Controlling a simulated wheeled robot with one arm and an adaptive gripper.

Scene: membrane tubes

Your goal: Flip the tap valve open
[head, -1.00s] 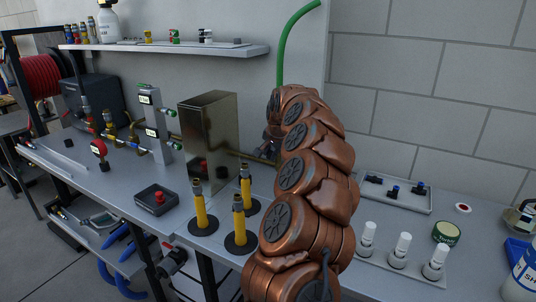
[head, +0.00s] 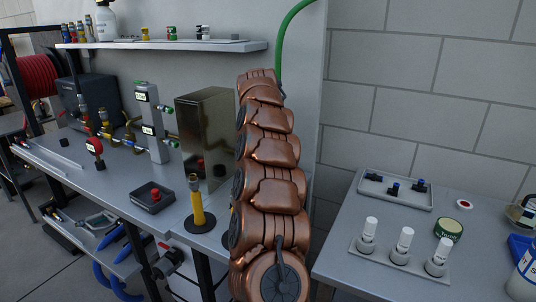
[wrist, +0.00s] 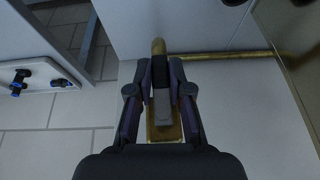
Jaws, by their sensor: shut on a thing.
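My gripper (wrist: 160,80) shows in the wrist view, its two dark fingers close together at the tap. They are shut on a narrow grey piece, which looks like the tap valve's lever (wrist: 163,108). Brass tap parts show just beyond the fingertips (wrist: 158,47) and below the grey piece. A brass pipe (wrist: 235,56) runs from there to the right. In the head view my copper-coloured arm hides the gripper and the tap, so the lever's angle cannot be told there.
A tall brass-coloured box (head: 206,135) stands left of my arm. A yellow post (head: 197,205) and a red-button box (head: 155,197) stand on the bench. To the right, a table holds a tray of black-and-blue fittings (head: 394,190) and several white-capped pieces (head: 405,240).

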